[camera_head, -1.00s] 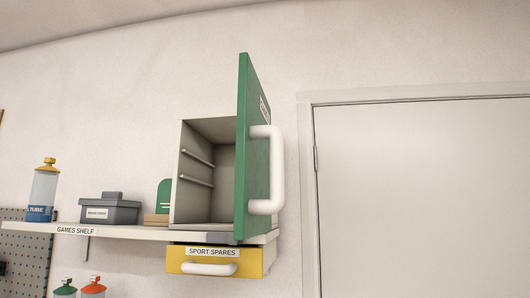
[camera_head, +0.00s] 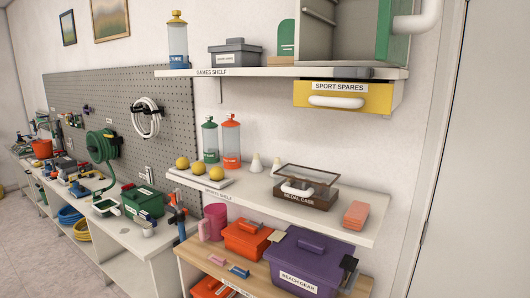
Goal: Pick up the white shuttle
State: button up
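Two small pale cone shapes that look like shuttles stand on the middle shelf (camera_head: 330,224). The left one (camera_head: 256,164) is whitish and upright. The other pale cone (camera_head: 276,165) is just to its right, close to the medal case and partly hidden by it. They are too small to tell apart by colour for certain. My gripper is not in view.
A glass-lidded medal case (camera_head: 304,187) stands right of the cones, with green (camera_head: 210,140) and orange (camera_head: 231,142) tubes to their left. Yellow balls (camera_head: 199,167) sit on a tray in front. The yellow drawer (camera_head: 345,96) and open green-doored cabinet (camera_head: 317,35) hang above.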

aim_at(256, 167)
jog(key=i+j+z, duration=0.15)
jog(key=j+z, duration=0.2)
jog(key=j, duration=0.2)
jog(key=i+j+z, duration=0.1)
jog(key=j+z, duration=0.2)
jog(key=j, duration=0.25)
jog(key=j+z, duration=0.35)
jog(key=j, duration=0.25)
